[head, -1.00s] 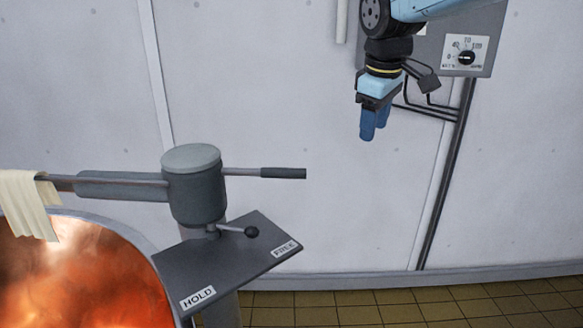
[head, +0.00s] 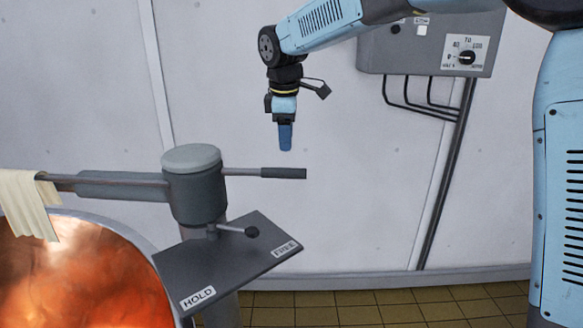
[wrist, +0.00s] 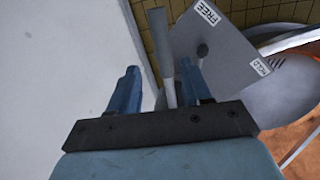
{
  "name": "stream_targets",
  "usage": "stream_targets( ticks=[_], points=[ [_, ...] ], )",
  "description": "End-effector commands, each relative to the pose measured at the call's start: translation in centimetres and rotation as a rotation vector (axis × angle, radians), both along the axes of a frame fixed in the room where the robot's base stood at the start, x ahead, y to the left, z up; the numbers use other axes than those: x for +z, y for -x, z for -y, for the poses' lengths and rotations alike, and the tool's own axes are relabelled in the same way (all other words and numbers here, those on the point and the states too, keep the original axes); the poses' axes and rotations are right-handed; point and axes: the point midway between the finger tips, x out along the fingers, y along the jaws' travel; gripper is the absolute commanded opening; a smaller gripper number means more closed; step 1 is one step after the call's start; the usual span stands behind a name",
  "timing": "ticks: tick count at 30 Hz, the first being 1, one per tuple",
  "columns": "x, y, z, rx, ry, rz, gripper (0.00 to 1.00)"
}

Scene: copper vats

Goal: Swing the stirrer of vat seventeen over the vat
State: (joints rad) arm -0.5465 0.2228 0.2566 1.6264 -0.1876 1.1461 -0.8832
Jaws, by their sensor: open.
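The stirrer's post head (head: 195,185) is a grey cylinder beside the copper vat (head: 75,275). A bar with a dark grip (head: 283,173) sticks out of it to the right. A short ball-ended lever (head: 252,232) over the plate (head: 215,265) points right, nearer the FREE label than HOLD. The stirrer's arm (head: 120,185) reaches left along the vat's far rim. My gripper (head: 285,148) points down, open and empty, just above the grip. In the wrist view the bar (wrist: 161,55) shows between my fingers (wrist: 158,75), apparently beyond them.
A pale cloth (head: 25,200) hangs over the stirrer's rod at the left. A grey control box (head: 425,50) with a dial and cables is on the white wall behind. Right of the plate, the tiled floor (head: 400,303) is clear.

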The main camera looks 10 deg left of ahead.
Motion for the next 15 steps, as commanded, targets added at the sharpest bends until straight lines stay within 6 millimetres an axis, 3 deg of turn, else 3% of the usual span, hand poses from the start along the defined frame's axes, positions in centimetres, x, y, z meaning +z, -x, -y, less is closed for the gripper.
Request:
stream_targets(
  ticks=[9,15],
  points=[
    [-5.6,-1.1,-0.1,-0.002,0.001,-0.003,0.48],
    [-8.2,-1.6,-0.2,-0.002,0.001,-0.002,0.48]
  ],
)
